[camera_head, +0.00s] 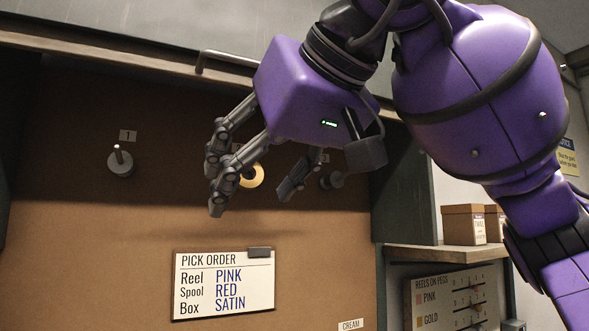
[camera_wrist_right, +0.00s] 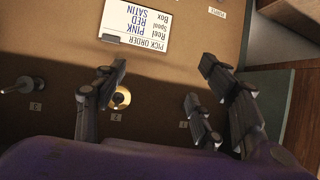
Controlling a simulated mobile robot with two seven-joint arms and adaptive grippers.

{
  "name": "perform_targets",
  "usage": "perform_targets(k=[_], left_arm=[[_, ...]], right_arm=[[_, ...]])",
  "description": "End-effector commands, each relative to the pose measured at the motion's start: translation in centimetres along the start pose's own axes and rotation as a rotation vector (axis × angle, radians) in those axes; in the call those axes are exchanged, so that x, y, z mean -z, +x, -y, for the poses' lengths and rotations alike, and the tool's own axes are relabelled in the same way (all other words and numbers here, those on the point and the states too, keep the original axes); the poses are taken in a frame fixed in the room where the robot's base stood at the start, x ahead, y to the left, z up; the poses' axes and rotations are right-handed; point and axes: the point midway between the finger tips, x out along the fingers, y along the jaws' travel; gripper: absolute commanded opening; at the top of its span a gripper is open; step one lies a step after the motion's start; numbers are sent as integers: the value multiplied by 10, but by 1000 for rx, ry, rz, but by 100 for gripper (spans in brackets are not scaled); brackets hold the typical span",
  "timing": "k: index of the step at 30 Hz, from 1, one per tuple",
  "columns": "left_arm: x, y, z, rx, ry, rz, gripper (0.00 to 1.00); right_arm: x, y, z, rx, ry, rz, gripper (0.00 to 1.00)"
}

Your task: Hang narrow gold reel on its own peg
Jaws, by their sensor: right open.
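The gold reel (camera_head: 254,175) shows as a narrow ring against the brown board in the head view, partly behind a finger of my right gripper. In the right wrist view the gold reel (camera_wrist_right: 121,98) sits around what looks like a peg, close beside the left finger. My right gripper (camera_head: 250,200) is open, its fingers spread in front of the board; they also frame the board in the wrist view (camera_wrist_right: 163,70). Whether a finger touches the reel I cannot tell. A bare peg (camera_head: 120,162) is under label 1. Another peg (camera_head: 336,180) is right of my fingers. My left gripper is out of view.
A pick order sign (camera_head: 223,284) is on the board below my gripper. A shelf (camera_head: 440,253) with small boxes (camera_head: 464,225) stands at the right, above a reels-on-pegs chart (camera_head: 450,300). A dark handle bar (camera_head: 225,62) runs above the board. The board's left part is open.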

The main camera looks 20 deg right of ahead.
Motion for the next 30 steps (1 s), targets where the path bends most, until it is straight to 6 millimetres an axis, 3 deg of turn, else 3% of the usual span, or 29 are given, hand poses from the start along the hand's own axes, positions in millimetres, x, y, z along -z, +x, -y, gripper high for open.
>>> perform_targets(k=[1, 3, 6, 9, 14, 30], left_arm=[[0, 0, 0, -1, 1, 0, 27], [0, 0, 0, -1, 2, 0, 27], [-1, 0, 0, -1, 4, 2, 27], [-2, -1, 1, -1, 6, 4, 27], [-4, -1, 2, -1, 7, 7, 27], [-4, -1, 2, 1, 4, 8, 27]], right_arm=[[10, -23, -11, -51, -24, -53, 64], [17, -44, -24, -110, -49, -101, 64], [23, -63, -35, -159, -66, -139, 64], [26, -67, -40, -175, -71, -150, 64], [35, -51, -43, -176, -69, -146, 64], [90, 38, -60, -172, -69, -145, 64]])
